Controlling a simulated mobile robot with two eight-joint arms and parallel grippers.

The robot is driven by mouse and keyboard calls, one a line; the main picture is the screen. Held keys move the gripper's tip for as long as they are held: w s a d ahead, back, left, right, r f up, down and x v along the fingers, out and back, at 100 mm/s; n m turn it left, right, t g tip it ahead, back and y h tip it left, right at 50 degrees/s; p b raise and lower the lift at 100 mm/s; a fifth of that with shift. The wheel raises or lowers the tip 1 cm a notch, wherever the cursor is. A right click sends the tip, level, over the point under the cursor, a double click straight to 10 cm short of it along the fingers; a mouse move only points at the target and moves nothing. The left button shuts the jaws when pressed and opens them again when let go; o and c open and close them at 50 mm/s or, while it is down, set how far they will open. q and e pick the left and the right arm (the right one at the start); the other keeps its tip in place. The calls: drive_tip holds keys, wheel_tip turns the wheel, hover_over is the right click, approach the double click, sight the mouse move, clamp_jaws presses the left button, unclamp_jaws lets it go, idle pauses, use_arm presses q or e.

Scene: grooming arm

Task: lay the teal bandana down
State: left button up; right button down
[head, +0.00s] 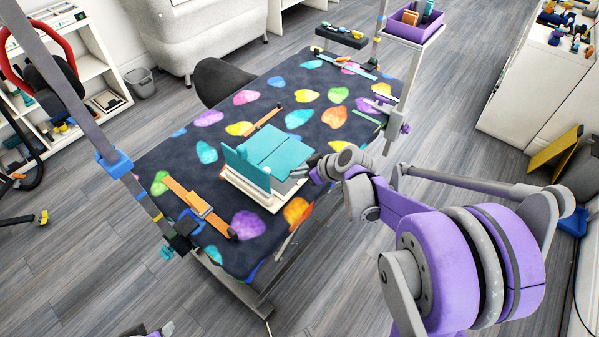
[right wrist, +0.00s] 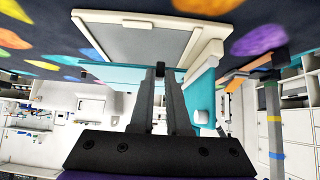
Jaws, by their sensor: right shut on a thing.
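The teal bandana (head: 280,149) shows in the head view over a shallow white tray (head: 238,184) on the table. Part of it is broad and flat with a crease line; another part stands up along the tray's left side. My right gripper (head: 309,172) is at the bandana's right edge, shut on it. In the right wrist view, the fingers (right wrist: 160,72) come together at a thin teal edge, and more of the bandana (right wrist: 206,98) hangs to the right beside the tray (right wrist: 150,40). Whether the bandana touches the tray is unclear. At most a sliver of my left gripper shows at the bottom edge.
The dark table mat (head: 270,90) has bright spots. An orange strap with a buckle (head: 200,207) lies left of the tray, and another orange strap (head: 262,119) behind it. Posts rise at the table's ends. A purple bin (head: 415,22) stands at the back right.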

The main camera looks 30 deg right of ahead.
drive_tip(key=shift+f, duration=0.1)
drive_tip(key=shift+f+b, duration=2.1)
drive_tip(key=shift+f, duration=0.8)
drive_tip(key=c, duration=0.8)
unclamp_jaws()
drive_tip(key=shift+s+r, duration=0.1)
drive_tip(key=p+v, duration=0.1)
drive_tip(key=v, duration=0.9)
drive_tip(key=shift+s+r+p, duration=0.2)
drive_tip(key=shift+p, duration=0.1)
